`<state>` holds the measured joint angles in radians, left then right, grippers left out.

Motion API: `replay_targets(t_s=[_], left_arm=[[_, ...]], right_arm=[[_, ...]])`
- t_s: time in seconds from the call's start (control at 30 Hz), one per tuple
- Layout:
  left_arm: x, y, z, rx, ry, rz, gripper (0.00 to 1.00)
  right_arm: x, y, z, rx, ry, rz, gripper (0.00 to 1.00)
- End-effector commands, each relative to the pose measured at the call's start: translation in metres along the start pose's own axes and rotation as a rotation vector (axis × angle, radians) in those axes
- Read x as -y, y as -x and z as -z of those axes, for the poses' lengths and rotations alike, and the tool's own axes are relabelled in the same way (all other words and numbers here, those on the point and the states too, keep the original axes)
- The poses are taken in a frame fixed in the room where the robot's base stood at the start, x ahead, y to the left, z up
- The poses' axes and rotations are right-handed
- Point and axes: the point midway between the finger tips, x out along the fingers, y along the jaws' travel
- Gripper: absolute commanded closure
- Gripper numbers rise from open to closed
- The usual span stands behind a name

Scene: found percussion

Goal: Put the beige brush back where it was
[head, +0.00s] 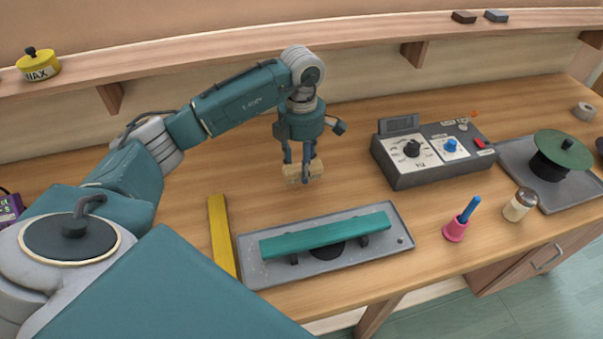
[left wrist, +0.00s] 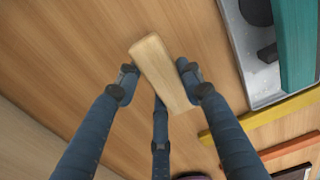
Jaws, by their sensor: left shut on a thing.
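The beige brush (head: 311,171) is a small pale wooden block with a lighter lower side. My left gripper (head: 303,160) points down over the table behind the grey tray and is shut on the brush. In the left wrist view the brush (left wrist: 163,70) lies between the fingers of the left gripper (left wrist: 160,82), its long side running away from the camera. How high the brush is above the table is hard to tell. My right gripper is not in view.
In front is a grey tray (head: 266,275) with a teal bar (head: 330,234); a yellow strip (head: 221,235) lies left of it. To the right are a control box (head: 405,177), a pink-based blue-handled tool (head: 457,228), a shaker (head: 519,205) and another tray (head: 588,197). Bare table surrounds the brush.

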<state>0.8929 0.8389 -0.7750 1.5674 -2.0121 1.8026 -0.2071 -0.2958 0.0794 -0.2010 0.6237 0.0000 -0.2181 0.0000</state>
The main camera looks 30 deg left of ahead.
Motion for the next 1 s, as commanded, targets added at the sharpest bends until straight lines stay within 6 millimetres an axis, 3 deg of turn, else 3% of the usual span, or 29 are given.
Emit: replay_targets(t_s=[0.3, 0.67, 0.7, 0.8, 1.0], left_arm=[[0.0, -0.04, 0.001, -0.002, 0.0, 0.001, 0.89], [0.0, -0.045, 0.0, -0.001, -0.001, 0.0, 0.89], [0.0, -0.045, 0.0, -0.001, -0.001, 0.0, 0.6], [0.0, -0.044, 0.0, -0.001, -0.001, 0.0, 0.44], [0.0, -0.044, 0.0, -0.001, -0.001, 0.001, 0.44]], right_arm=[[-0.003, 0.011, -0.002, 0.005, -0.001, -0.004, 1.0], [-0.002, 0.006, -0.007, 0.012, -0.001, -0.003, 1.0], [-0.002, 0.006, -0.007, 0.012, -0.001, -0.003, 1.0], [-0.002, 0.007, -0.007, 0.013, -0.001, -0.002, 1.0], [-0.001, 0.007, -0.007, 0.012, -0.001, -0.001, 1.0]])
